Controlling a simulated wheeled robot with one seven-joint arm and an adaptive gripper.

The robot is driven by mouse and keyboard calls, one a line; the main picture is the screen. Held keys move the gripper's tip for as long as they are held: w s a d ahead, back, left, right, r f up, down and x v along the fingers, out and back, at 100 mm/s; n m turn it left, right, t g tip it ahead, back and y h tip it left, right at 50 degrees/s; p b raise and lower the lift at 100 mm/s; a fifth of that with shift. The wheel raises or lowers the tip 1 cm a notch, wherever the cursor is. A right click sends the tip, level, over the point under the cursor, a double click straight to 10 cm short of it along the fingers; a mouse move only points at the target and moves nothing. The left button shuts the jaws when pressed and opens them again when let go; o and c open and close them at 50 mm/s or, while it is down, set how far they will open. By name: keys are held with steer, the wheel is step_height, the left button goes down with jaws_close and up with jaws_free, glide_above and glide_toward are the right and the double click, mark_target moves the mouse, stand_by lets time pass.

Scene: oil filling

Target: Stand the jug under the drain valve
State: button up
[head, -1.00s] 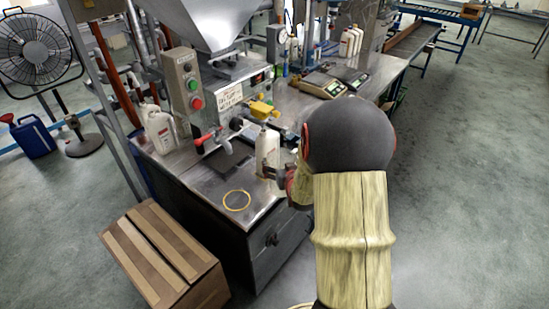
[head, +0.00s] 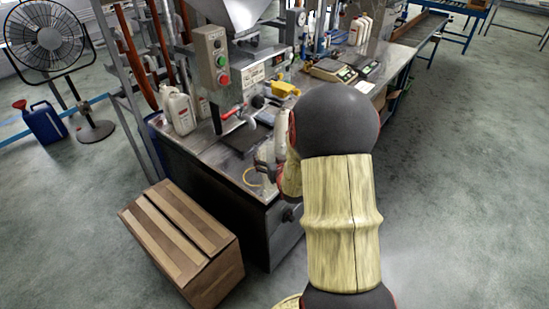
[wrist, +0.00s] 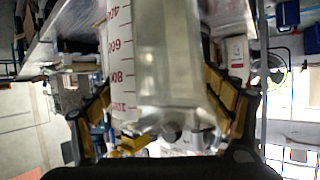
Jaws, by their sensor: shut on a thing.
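A pale, translucent jug (head: 264,160) is in my gripper above the front end of the steel bench. In the wrist view the jug (wrist: 165,60) has red scale marks and fills the space between my gripper's yellow-padded fingers (wrist: 160,105). My gripper (head: 272,178) is partly hidden behind my arm in the head view. The drain valve (head: 233,126), with a red handle, juts from the front of the filling machine. The jug is to the right of and nearer than the valve, not under it. Whether the jug's base touches the bench is hidden.
A dark plate (head: 240,142) lies below the valve. A white bottle (head: 179,111) stands at the left. A yellow part (head: 285,89) is behind the jug. A wooden crate (head: 180,245) stands on the floor in front.

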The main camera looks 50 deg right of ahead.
mark_target(266, 156)
steer(key=shift+w+f+b, duration=0.75)
steer(key=shift+w+f, duration=0.25)
steer(key=shift+f, duration=0.25)
steer(key=shift+w+a+r, duration=0.1)
steer(key=shift+w, duration=0.25)
steer(key=w, duration=0.6)
steer(key=shift+w+a+f, duration=0.25)
steer(key=shift+w, duration=0.15)
steer(key=o, duration=1.6)
steer(key=shift+s, duration=0.1)
steer(key=v, duration=1.2)
steer(key=shift+r, duration=0.1)
